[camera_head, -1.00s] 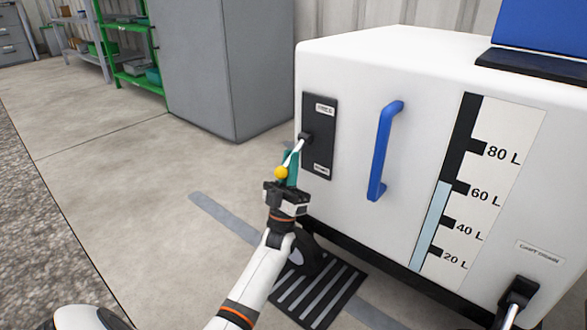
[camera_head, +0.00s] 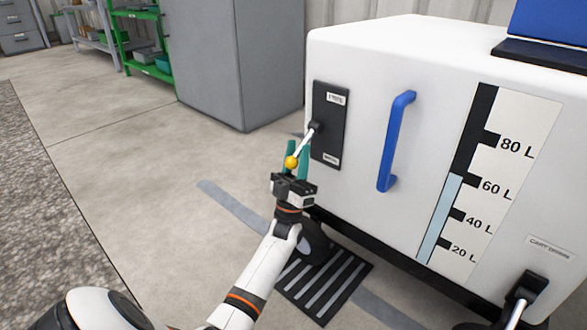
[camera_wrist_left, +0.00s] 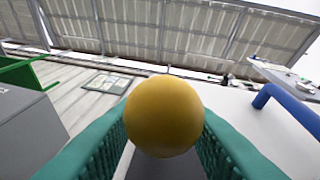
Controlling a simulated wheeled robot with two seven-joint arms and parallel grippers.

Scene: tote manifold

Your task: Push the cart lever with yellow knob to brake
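The cart (camera_head: 352,65) is a large white box at the right. On its front's left side is a black lever plate (camera_head: 328,140) with a label at each end, too small to read surely. A pale lever (camera_head: 304,143) slants down and left from the plate's pivot to its yellow knob (camera_head: 291,162). My left gripper (camera_head: 297,155) is at the knob, its two teal fingers apart and pointing up. In the left wrist view the knob (camera_wrist_left: 163,117) fills the gap between the fingers; I cannot tell whether they touch it. My right gripper is out of view.
A blue handle (camera_head: 396,142) stands out from the cart front, right of the lever plate. A second black fixture (camera_head: 525,288) is at the lower right. A grey cabinet (camera_head: 235,60) and green shelf (camera_head: 117,40) stand behind. Floor at left is clear.

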